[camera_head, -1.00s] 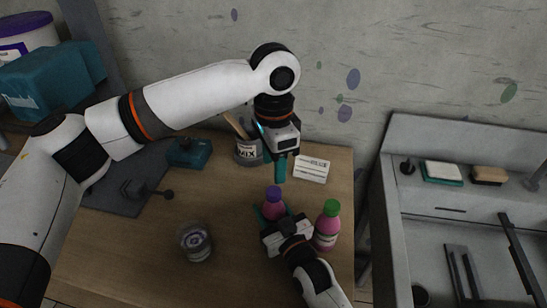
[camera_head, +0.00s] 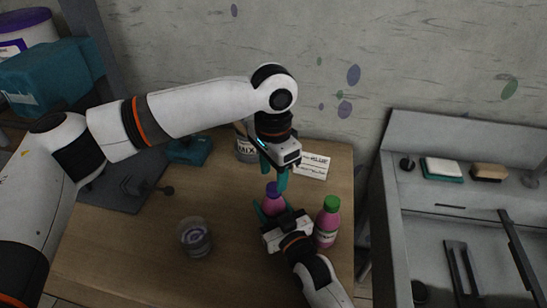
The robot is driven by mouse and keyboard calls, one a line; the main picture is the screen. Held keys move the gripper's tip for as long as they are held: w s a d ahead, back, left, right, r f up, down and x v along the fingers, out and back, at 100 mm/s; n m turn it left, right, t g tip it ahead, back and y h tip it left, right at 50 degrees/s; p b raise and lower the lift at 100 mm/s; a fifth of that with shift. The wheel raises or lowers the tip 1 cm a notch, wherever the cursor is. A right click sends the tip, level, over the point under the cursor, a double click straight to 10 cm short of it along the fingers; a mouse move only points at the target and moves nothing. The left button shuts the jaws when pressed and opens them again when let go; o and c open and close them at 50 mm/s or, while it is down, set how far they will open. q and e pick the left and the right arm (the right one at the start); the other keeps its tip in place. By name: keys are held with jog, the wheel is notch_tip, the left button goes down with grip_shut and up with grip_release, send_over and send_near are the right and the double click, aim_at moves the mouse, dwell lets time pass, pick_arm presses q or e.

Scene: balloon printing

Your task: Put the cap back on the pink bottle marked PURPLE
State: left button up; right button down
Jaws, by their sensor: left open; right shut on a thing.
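A pink bottle (camera_head: 272,206) with a purple cap (camera_head: 272,188) stands upright on the wooden table. The cap sits at the top of the bottle; I cannot tell how tightly. My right gripper (camera_head: 275,211) is shut on this bottle from the front and hides its lower part and any label. My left gripper (camera_head: 275,180) points down just above and behind the purple cap, with its teal fingers apart. A second pink bottle (camera_head: 326,232) with a green cap (camera_head: 331,203) stands to the right, close to my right gripper.
A clear jar (camera_head: 195,238) stands at the left front. A MIX cup (camera_head: 246,151) and a white card (camera_head: 313,166) are behind. A dark mat (camera_head: 118,197) and teal block (camera_head: 188,151) lie left. A grey sink unit (camera_head: 430,205) is at right.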

aim_at(273, 186)
pick_arm(q)
jog(key=shift+f, duration=1.65)
jog(key=c, duration=1)
jog(key=o, duration=1.1)
jog(key=shift+o, duration=0.2)
notch_tip(273, 186, up, 12)
